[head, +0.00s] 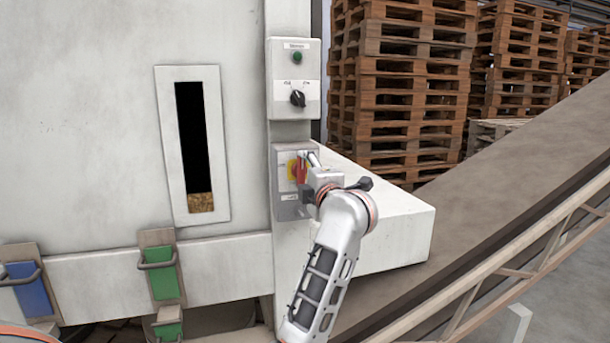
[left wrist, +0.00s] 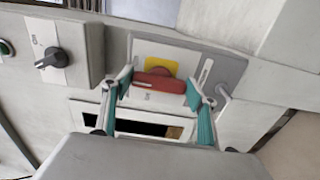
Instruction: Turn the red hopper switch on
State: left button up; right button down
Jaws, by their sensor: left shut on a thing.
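The red hopper switch (head: 301,172) is a red handle on a yellow plate (head: 292,171), set on a grey box on the front of the machine. In the head view the handle looks about upright and is partly hidden by my gripper. My left gripper (head: 309,162) is at the switch. The yellow plate shows behind the handle. My right gripper is not in view.
A control box with a green button (head: 297,57) and a black knob (head: 298,98) sits just above. A window slot (head: 222,150) with pellets at its bottom is left. A conveyor (head: 480,185) slopes up at right, with pallet stacks (head: 405,90) behind.

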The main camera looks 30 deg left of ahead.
pick_arm(q)
jog(key=o, duration=1.1)
jog(key=shift+d, duration=0.1)
jog(key=v, duration=0.7)
jog(key=shift+s, duration=0.2)
